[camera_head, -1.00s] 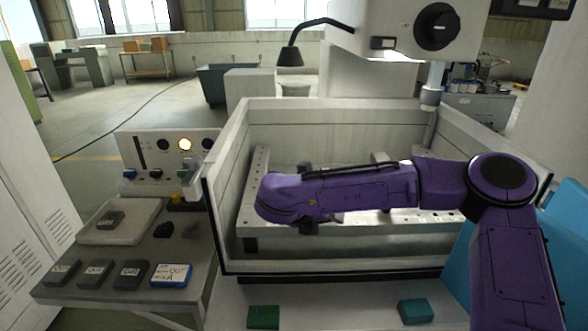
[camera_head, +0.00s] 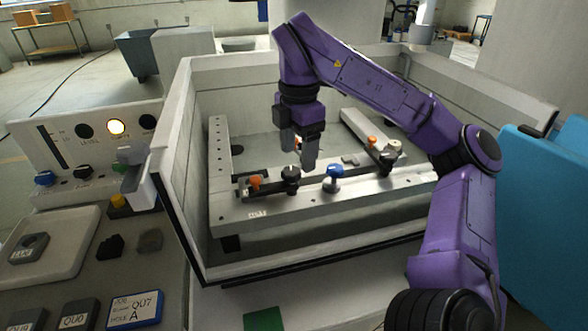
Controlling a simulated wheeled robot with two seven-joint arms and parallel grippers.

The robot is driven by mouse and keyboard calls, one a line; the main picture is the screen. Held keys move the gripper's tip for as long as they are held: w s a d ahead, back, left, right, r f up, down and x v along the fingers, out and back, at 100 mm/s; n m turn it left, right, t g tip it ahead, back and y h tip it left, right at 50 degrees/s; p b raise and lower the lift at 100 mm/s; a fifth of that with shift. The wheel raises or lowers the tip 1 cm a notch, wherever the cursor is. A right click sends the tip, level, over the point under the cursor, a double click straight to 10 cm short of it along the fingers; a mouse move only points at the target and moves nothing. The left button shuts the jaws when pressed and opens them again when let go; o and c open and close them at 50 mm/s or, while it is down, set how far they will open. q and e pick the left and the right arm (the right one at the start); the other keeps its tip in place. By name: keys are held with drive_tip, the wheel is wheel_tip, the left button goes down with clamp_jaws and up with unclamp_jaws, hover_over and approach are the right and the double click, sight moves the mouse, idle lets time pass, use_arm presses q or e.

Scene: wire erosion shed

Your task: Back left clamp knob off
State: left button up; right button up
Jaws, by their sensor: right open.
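My right gripper (camera_head: 311,163) points down over the work frame inside the machine tank, jaws apart. Clear of the gripper are an orange knob (camera_head: 254,182) at left, a black knob (camera_head: 291,173), a blue knob (camera_head: 332,172), and at right an orange knob (camera_head: 372,141) with a black one (camera_head: 387,158). My left gripper is out of view.
The tank wall (camera_head: 172,150) rises around the frame. A control panel (camera_head: 60,150) stands left, above a bench with a pale tray (camera_head: 75,232), dark blocks and a blue-edged label block (camera_head: 135,308). A green block (camera_head: 263,319) lies in front; a blue panel (camera_head: 545,200) is right.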

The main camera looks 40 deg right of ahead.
sight(292, 170)
drive_tip(key=f, duration=0.1)
drive_tip(key=w+f, duration=0.1)
drive_tip(key=f, duration=0.1)
drive_tip(key=w+f, duration=0.1)
drive_tip(key=f, duration=0.1)
drive_tip(key=shift+w, duration=0.2)
drive_tip(key=shift+s+r, duration=0.15)
drive_tip(key=shift+s, duration=0.35)
drive_tip(key=shift+w, duration=0.15)
drive_tip(key=c, duration=1.1)
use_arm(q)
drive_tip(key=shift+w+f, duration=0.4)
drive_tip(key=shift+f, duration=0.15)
use_arm(e)
drive_tip(key=shift+o, duration=0.2)
drive_tip(key=shift+n, duration=0.3)
drive_tip(key=n, duration=0.3)
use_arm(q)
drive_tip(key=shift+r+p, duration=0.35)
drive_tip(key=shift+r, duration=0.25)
use_arm(e)
drive_tip(key=shift+n, duration=2)
